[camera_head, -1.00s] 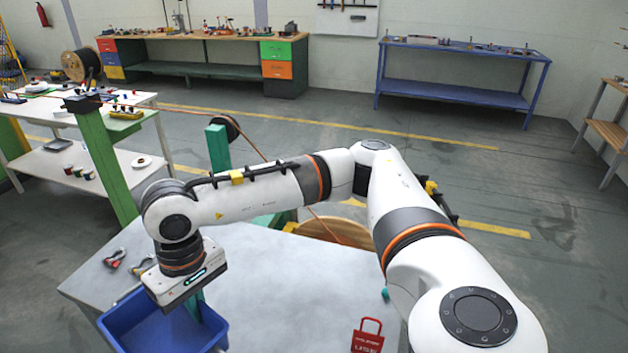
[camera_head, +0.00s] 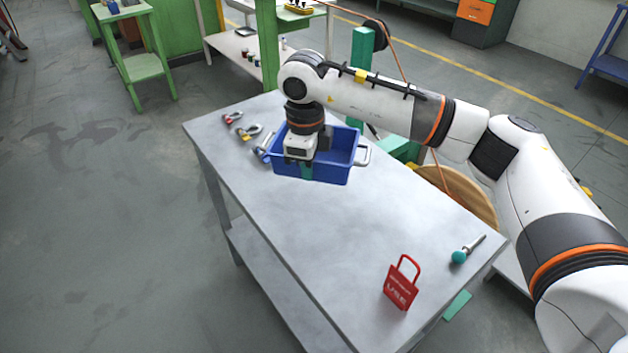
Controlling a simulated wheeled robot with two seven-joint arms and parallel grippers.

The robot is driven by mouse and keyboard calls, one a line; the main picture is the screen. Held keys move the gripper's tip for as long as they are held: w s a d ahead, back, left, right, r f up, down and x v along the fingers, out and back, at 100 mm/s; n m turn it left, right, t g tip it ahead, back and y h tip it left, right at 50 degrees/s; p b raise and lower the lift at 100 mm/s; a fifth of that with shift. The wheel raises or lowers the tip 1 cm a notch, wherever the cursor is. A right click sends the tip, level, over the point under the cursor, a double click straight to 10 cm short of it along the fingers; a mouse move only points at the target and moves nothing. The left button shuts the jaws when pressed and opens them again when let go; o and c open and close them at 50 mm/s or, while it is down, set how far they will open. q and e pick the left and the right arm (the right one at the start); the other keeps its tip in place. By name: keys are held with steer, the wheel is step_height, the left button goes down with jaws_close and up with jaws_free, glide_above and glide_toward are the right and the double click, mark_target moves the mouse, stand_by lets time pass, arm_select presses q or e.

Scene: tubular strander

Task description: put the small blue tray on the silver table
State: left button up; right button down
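The small blue tray (camera_head: 342,151) is at the far end of the silver table (camera_head: 300,225). It looks upright, with a light handle at its right end. It seems to rest on the table top, but its underside is hidden. My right gripper (camera_head: 305,171) points down at the tray's near long wall. A teal finger shows against the outside of that wall. The other finger is hidden, so I cannot tell whether the gripper is closed on the wall. My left gripper is not in view.
Metal shackles (camera_head: 241,128) lie left of the tray. A red lockout tag (camera_head: 401,284) and a teal-ended tool (camera_head: 464,252) are near the table's close right end. The middle of the table top is clear. A green stand (camera_head: 139,66) is beyond, at upper left.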

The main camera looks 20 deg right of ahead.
mark_target(296, 172)
steer(key=m, duration=0.1)
steer(key=w+f+m+b, duration=0.1)
steer(key=m, duration=0.1)
steer(key=a+f+m, duration=0.1)
steer(key=shift+w+m, duration=0.3)
steer(key=shift+w+a+f+m+b, duration=0.2)
steer(key=shift+m+b, duration=0.1)
steer(key=shift+m, duration=0.3)
steer(key=shift+w+a+f+m+b, duration=0.1)
steer(key=shift+w+m+b, duration=0.15)
steer(key=shift+m, duration=0.35)
steer(key=shift+f+m, duration=0.2)
steer(key=shift+m, duration=0.1)
step_height(296, 172, down, 5)
steer(key=shift+f+p, duration=0.15)
steer(key=shift+p, duration=0.35)
step_height(296, 172, down, 4)
steer(key=shift+f+p, duration=0.15)
steer(key=shift+p, duration=0.15)
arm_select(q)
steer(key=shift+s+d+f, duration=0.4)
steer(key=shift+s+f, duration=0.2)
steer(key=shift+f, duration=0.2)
